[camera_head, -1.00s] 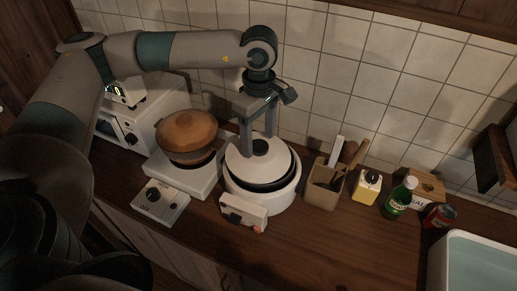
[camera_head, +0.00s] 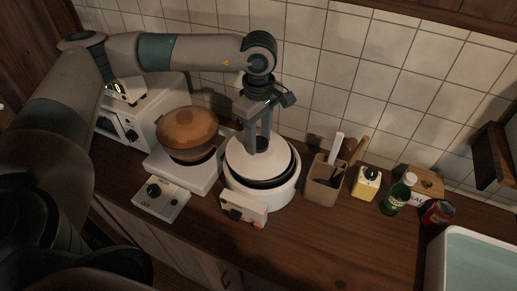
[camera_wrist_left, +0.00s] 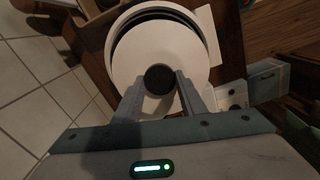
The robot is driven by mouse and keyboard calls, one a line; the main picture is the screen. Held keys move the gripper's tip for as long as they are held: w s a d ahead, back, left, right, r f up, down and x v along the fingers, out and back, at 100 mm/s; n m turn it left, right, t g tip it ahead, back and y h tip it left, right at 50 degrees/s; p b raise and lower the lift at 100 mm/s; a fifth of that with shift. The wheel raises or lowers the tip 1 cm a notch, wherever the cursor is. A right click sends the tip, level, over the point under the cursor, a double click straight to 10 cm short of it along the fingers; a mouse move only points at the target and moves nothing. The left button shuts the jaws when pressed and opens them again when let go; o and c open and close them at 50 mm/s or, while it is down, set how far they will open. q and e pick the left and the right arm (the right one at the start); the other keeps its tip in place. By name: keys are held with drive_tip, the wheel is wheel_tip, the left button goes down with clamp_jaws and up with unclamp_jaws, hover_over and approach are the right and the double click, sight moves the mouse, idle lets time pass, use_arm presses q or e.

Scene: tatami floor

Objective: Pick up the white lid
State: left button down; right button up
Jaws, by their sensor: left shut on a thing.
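The white lid (camera_head: 262,169) is round with a dark knob. It sits on the white round cooker (camera_head: 263,202), with the cooker's black inner rim showing around it. My left gripper (camera_head: 258,146) points down from above and is shut on the lid's knob. In the left wrist view the dark knob (camera_wrist_left: 158,79) is between the two grey fingertips, and the white lid (camera_wrist_left: 153,48) spreads out behind it. I cannot make out a gap under the lid. My right gripper is not in view.
A brown pot (camera_head: 187,130) sits on a white stove at left. A utensil holder (camera_head: 321,187), a yellow box (camera_head: 366,185), a green bottle (camera_head: 398,195) and a dark can (camera_head: 437,214) stand at right, before a basin (camera_head: 480,240). The tiled wall is close behind.

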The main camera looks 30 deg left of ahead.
sight(259, 141)
use_arm(q)
drive_tip(key=shift+r, duration=0.15)
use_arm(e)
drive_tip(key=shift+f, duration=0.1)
